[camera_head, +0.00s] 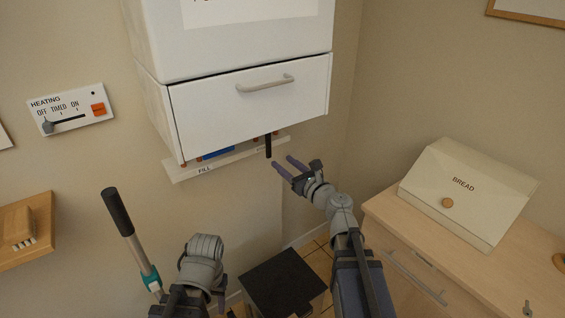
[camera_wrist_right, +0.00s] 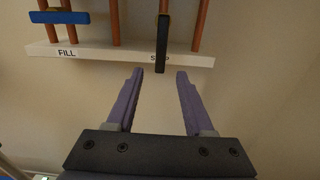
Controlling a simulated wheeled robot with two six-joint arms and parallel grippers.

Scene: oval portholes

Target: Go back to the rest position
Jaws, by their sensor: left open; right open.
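My right gripper (camera_head: 283,164) is open and empty, just below the white boiler cabinet, with its two purple fingers apart. In the right wrist view the gripper (camera_wrist_right: 160,73) points toward a black lever (camera_wrist_right: 162,45) on an upright copper pipe, with a visible gap to it. The black lever (camera_head: 268,146) hangs down below the cabinet in the head view. My left gripper (camera_head: 222,292) is low at the bottom left of the head view; its fingers are mostly hidden behind its own wrist, and nothing shows in it.
The boiler cabinet (camera_head: 250,100) is on the wall above a white ledge (camera_head: 185,172) marked FILL, with a blue lever (camera_wrist_right: 58,17). A black box (camera_head: 283,283) stands below. A bread bin (camera_head: 468,190) stands on the counter at right. A black-handled stick (camera_head: 118,212) rises beside my left arm.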

